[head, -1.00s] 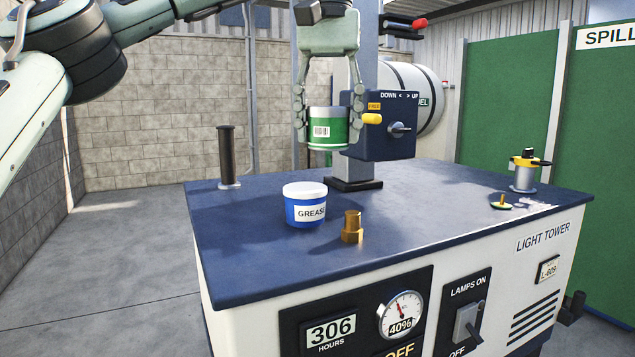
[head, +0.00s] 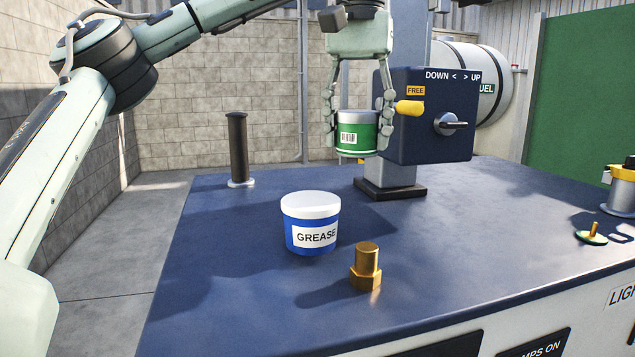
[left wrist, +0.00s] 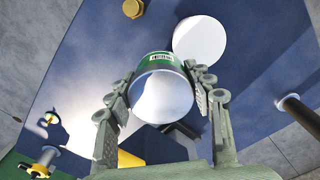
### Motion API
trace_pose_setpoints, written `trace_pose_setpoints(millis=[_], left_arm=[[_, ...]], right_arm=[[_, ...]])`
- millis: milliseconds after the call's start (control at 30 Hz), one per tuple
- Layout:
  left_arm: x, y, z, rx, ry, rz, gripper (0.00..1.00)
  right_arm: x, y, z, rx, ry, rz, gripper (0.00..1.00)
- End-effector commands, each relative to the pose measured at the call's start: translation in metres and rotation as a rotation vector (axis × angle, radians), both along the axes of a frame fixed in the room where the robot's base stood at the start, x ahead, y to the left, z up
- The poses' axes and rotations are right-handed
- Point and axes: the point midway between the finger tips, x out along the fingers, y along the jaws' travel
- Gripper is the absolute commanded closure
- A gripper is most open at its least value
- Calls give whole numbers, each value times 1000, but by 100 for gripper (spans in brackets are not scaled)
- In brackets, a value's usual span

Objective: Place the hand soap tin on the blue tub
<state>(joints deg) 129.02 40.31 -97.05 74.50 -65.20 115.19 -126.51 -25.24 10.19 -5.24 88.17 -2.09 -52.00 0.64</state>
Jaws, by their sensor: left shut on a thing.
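The hand soap tin (head: 357,138) is green with a grey band and a white barcode label. My left gripper (head: 359,122) is shut on it, a finger on each side, and holds it upright above the blue top, behind and to the right of the blue tub. The blue tub (head: 311,234) has a white lid and a GREASE label and stands on the top. In the left wrist view the tin (left wrist: 160,92) is between the fingers, and the tub's white lid (left wrist: 200,40) shows beyond it, partly overlapped by the tin. My right gripper is not in view.
A brass fitting (head: 366,268) stands front right of the tub. A dark post (head: 238,150) stands behind left. A blue control box (head: 430,115) with a yellow knob is close right of the gripper. A yellow-topped canister (head: 622,188) stands far right. The tub's lid is bare.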

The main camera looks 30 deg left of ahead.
Motion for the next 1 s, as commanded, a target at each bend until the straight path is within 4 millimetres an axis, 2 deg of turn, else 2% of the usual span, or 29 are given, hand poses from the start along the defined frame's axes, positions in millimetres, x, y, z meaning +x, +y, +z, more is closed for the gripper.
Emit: trace_pose_setpoints(millis=[100,300,433,700,1000], left_arm=[[-17,23,-17,-2,-1,2,82],[-34,44,-34,-1,0,1,82],[-36,48,-40,0,1,0,82],[-37,48,-74,0,2,0,82],[-36,48,-76,0,-1,1,82]], right_arm=[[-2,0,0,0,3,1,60],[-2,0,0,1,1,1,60],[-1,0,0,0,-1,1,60],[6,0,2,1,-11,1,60],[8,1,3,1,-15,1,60]])
